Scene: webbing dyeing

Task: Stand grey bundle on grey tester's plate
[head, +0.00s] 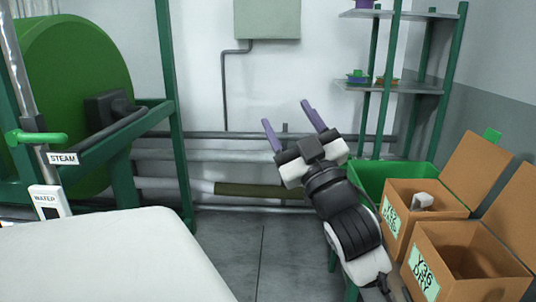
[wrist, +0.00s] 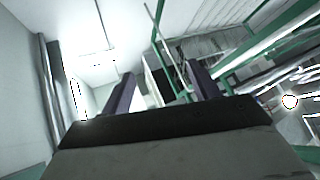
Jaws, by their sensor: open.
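My gripper (head: 287,112) is raised in the middle of the head view, its two purple fingers apart and pointing up. The wrist view shows the same gripper (wrist: 160,76) with nothing between its fingers. A small light grey object (head: 423,202) sits at the cardboard box marked DRY, to the right of and below my gripper and well apart from it. I cannot tell whether it is the grey bundle. I cannot make out a grey tester or its plate in either view.
Cardboard boxes (head: 430,236) with open flaps stand at the lower right, beside a green bin (head: 385,176). A green shelf rack (head: 388,87) is behind them. A green drum machine (head: 75,90) and a white surface (head: 110,255) fill the left. Grey floor (head: 240,240) between is clear.

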